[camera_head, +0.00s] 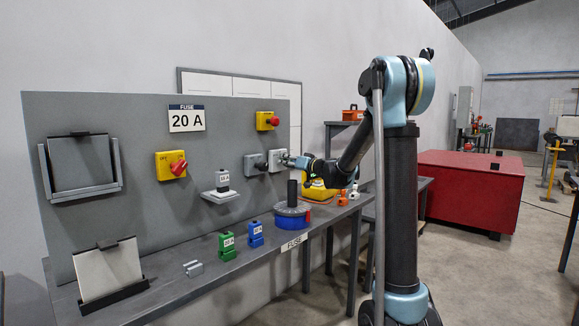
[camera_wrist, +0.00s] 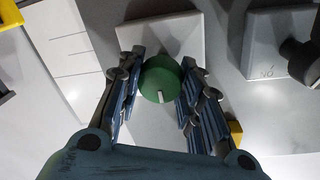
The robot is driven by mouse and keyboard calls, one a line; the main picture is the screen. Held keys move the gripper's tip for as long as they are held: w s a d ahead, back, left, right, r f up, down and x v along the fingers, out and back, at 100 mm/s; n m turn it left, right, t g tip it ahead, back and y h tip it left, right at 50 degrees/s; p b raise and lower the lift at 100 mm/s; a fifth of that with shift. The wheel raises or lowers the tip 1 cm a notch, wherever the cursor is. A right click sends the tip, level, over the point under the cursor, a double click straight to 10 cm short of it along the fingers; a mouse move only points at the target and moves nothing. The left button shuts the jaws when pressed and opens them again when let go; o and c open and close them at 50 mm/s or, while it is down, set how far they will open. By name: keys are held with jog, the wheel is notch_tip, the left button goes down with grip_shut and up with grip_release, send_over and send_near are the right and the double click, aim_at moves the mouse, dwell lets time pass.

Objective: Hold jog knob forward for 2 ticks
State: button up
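The jog knob is a green round knob (camera_wrist: 161,80) with a short white mark pointing down in the wrist view. It sits on a pale square plate (camera_wrist: 160,40). My gripper (camera_wrist: 161,85) has one blue-padded finger on each side of the knob, and both fingers appear to touch it. In the head view my gripper (camera_head: 291,160) is at the pale switch box (camera_head: 277,160) on the grey panel, and the knob is hidden there. A second pale box (camera_wrist: 262,55) with a dark knob (camera_wrist: 300,60) is to the right in the wrist view.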

jog(key=o, duration=0.4)
jog(key=shift+w+d+f, duration=0.1)
jog(key=shift+w+d, duration=0.05)
jog(key=shift+w, duration=0.05)
jog(key=shift+s, duration=0.1)
jog(key=shift+v, duration=3.45)
jog(key=shift+s, duration=0.1)
jog(key=s+d+f+m+g+h, duration=0.2)
jog(key=s+d+f+h, duration=0.35)
jog(key=s, duration=0.55)
jog(key=s+d+f+m+g+h, duration=0.1)
jog(key=s+d+f+h, duration=0.2)
jog(key=s+d+f, duration=0.5)
jog(key=s+d+f+m+g+h, duration=0.25)
jog(key=s+d+h, duration=0.4)
jog(key=s, duration=0.75)
jog(key=s+f+g, duration=0.1)
jog(key=s+f, duration=0.3)
jog(key=s, duration=0.1)
jog(key=s+d+f+g+y, duration=0.1)
jog(key=s+f+g, duration=0.1)
jog(key=s+f, duration=0.2)
jog(key=s+d+f+n+g, duration=0.1)
jog(key=s+f, duration=0.2)
jog(key=s, duration=0.3)
jog(key=shift+d+f+g+y, duration=0.2)
jog(key=shift+f+g+y, duration=0.05)
jog(key=shift+f+y, duration=0.15)
